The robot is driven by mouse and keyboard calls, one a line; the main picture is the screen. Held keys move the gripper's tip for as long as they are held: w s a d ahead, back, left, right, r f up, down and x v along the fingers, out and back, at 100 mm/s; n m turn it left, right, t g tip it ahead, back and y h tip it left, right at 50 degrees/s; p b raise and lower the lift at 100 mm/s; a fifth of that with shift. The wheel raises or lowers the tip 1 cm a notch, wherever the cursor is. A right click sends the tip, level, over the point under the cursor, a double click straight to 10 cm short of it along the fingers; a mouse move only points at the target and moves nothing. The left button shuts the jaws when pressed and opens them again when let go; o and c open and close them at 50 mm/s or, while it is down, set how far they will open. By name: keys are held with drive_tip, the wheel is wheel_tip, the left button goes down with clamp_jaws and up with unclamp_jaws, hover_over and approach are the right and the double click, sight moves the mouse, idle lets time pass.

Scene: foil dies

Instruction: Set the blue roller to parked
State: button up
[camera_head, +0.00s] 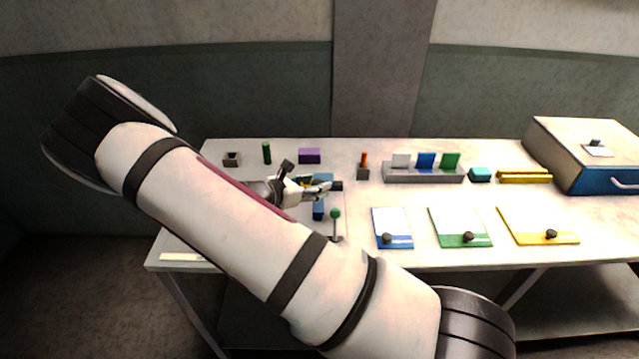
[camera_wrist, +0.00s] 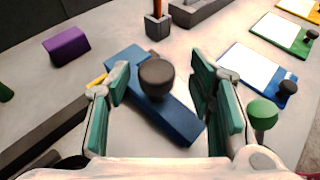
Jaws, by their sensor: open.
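A blue bar (camera_wrist: 181,122) with a dark round knob (camera_wrist: 156,77) lies diagonally below my gripper in the wrist view; I cannot tell for certain that it is the blue roller. My gripper (camera_wrist: 160,82) is open, with one teal pad on each side of the knob and a visible gap on both sides. In the head view, my gripper (camera_head: 318,190) hangs over the blue bar (camera_head: 318,211) and covers part of it. A blue-edged board (camera_head: 391,221) with a white face and dark knob lies to the right. No parked marking is legible.
A green-knobbed lever (camera_head: 335,214) stands close right of my gripper. A purple block (camera_head: 309,156), a green peg (camera_head: 267,153) and an orange-topped peg (camera_head: 364,160) stand behind. A grey rack (camera_head: 423,173), green board (camera_head: 459,225), yellow board (camera_head: 537,224) and blue-fronted box (camera_head: 610,180) are rightward.

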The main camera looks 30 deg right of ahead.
drive_tip(key=v, duration=0.9)
drive_tip(key=shift+r, duration=0.1)
drive_tip(key=shift+s, duration=0.1)
drive_tip(key=s+a+r+m+t+y, duration=0.1)
drive_tip(key=s+a+r+m+y, duration=0.2)
drive_tip(key=s+r+m, duration=0.3)
drive_tip(key=s+a+r+m+t+y, duration=0.1)
drive_tip(key=s+a+r+m+y, duration=0.2)
drive_tip(key=s+r+m+y, duration=0.3)
drive_tip(key=s+a+r+m+t+y, duration=0.1)
drive_tip(key=s+a+r+m+y, duration=0.2)
drive_tip(key=s+r+m, duration=0.5)
drive_tip(key=shift+s+r+y, duration=0.7)
drive_tip(key=shift+s+r, duration=2.25)
drive_tip(key=shift+r, duration=1.05)
drive_tip(key=shift+d, duration=0.1)
